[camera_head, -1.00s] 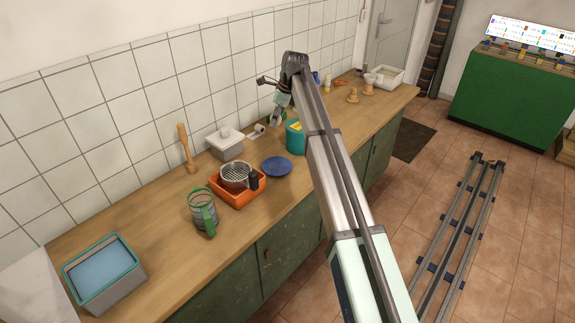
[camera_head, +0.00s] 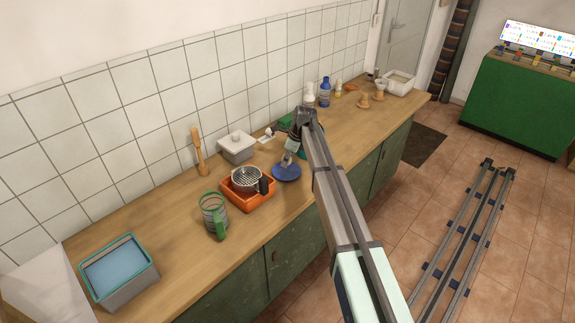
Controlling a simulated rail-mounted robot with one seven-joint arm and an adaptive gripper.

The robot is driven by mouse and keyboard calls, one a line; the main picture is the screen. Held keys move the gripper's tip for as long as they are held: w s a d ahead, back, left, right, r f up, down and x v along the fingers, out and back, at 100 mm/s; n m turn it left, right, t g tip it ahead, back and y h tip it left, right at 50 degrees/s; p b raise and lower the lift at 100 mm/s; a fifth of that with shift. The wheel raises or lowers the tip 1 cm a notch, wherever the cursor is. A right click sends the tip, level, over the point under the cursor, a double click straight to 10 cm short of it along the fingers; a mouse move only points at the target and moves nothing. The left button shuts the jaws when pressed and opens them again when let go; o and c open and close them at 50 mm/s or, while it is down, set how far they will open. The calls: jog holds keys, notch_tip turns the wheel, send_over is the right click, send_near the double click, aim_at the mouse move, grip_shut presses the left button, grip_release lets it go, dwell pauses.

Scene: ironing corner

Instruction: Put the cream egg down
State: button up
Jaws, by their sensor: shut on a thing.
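My gripper (camera_head: 287,161) reaches down over the blue plate (camera_head: 288,174) on the wooden counter. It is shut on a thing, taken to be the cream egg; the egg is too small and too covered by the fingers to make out. The fingertips are at or just above the plate; I cannot tell whether they or the egg touch it.
An orange tray (camera_head: 236,203) with a wire-topped bowl (camera_head: 246,178) and dark item stands left of the plate. A green-handled glass jug (camera_head: 213,214) stands at front left. Bare counter (camera_head: 172,228) lies left of the jug.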

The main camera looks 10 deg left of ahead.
jog(key=shift+f+p, duration=0.4)
jog(key=shift+f, duration=1.4)
jog(key=shift+f, duration=0.15)
jog(key=o, duration=0.6)
jog(key=shift+o, duration=0.2)
jog(key=b+v, duration=0.3)
jog(key=v, duration=0.9)
